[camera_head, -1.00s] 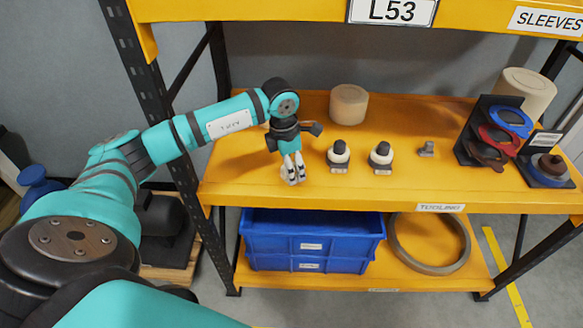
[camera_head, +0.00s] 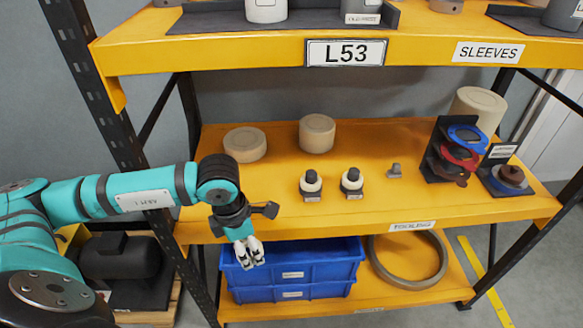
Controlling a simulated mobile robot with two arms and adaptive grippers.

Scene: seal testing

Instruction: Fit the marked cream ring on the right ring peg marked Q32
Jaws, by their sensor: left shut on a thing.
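Two black pegs, the left peg (camera_head: 310,175) and the right peg (camera_head: 352,175), stand upright on the yellow middle shelf (camera_head: 270,210). Each has a cream band around it and a small tag at its foot, too small to read. My left gripper (camera_head: 250,258) points down in front of the shelf's front edge, left of and nearer than both pegs. It is shut on a small pale thing between its pale fingertips. I cannot make out whether this is the marked cream ring. My right gripper is not in view.
Beige cylinders (camera_head: 317,133) (camera_head: 245,145) stand behind on the shelf. A rack with coloured rings (camera_head: 458,152) stands further right. Blue crates (camera_head: 292,272) and a large grey ring (camera_head: 440,262) are below.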

